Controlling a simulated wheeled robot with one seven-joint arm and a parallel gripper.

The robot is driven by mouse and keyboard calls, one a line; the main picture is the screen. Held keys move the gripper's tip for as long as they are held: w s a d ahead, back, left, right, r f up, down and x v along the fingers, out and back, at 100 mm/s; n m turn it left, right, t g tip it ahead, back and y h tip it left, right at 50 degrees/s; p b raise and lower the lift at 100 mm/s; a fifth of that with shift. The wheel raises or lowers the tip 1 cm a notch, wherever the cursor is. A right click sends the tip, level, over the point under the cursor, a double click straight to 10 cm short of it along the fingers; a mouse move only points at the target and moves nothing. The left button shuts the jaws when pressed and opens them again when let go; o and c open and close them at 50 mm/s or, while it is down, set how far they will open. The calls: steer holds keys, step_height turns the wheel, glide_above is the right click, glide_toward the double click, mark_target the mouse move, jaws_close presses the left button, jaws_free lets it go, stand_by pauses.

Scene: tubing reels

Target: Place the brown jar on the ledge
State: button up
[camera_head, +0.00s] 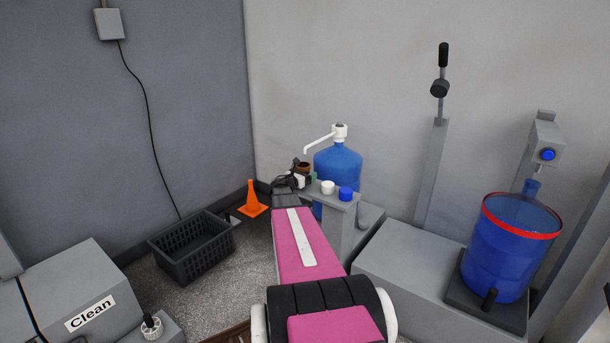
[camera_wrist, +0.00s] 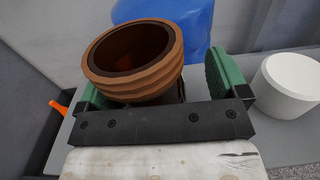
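The brown jar (camera_wrist: 130,65), with a ribbed neck and a dark open mouth, is between the green finger pads of my gripper (camera_wrist: 165,88) in the wrist view. The left pad is close to the jar or touching it. A gap shows between the jar and the right pad, so my gripper is open around it. In the head view the jar (camera_head: 303,166) shows just above my gripper (camera_head: 299,180). A grey ledge (camera_head: 338,203) lies beside and below them. The jar's base is hidden, so I cannot tell what it rests on.
A white cup (camera_head: 327,187) and a blue cup (camera_head: 346,193) stand on the ledge, right of my gripper. A big blue bottle with a white pump (camera_head: 338,165) stands behind. An orange cone (camera_head: 252,200) and a black crate (camera_head: 191,248) are on the floor to the left.

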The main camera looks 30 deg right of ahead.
steer(key=shift+r, duration=0.1)
steer(key=shift+s+a+r, duration=0.1)
steer(key=shift+a, duration=0.05)
steer(key=s+a+f+m+g+y, duration=0.2)
steer(key=s+a+f+m+y, duration=0.2)
steer(key=a, duration=1)
steer(key=s+a+f+m+g+y, duration=0.2)
steer(key=s+a+f+m+y, duration=0.2)
steer(key=a, duration=1.1)
steer(key=s+a+f+m+g+y, duration=0.2)
steer(key=s+a+f+m+y, duration=0.2)
steer(key=s+a+m+y, duration=0.4)
steer(key=s+a+m, duration=0.6)
steer(key=s+a, duration=0.1)
steer(key=s, duration=0.1)
steer(key=shift+s+a+y, duration=0.15)
steer(key=shift+s+y, duration=0.15)
steer(key=shift+y, duration=0.1)
